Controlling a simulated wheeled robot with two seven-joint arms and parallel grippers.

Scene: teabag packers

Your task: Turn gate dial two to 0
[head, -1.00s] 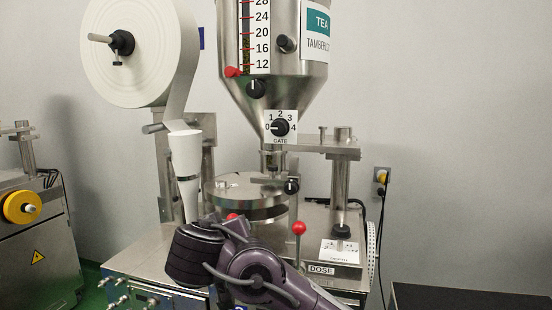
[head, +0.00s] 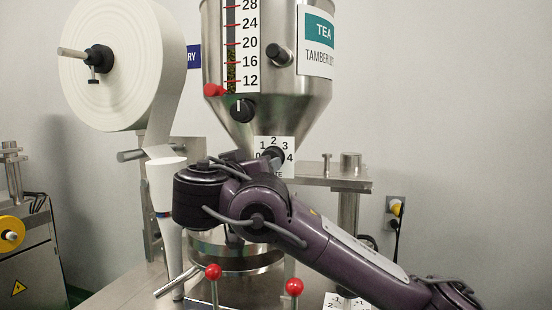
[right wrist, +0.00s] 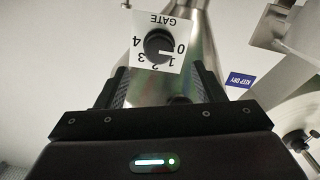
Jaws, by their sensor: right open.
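The gate dial (head: 273,156) is a round black knob on a white plate marked 0 to 4, low on the hopper's front. My right arm partly covers it in the head view. In the right wrist view the dial (right wrist: 158,45) appears upside down with its plate, and I cannot read its pointer surely. My right gripper (right wrist: 163,82) is open, its two dark fingers spread below the dial in that view, apart from it with nothing between them. In the head view its fingers are hidden by my arm. My left gripper is not in view.
Two red-ball levers (head: 213,272) (head: 294,287) stand below my arm. A large paper roll (head: 118,60) and white funnel (head: 166,175) are at the left.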

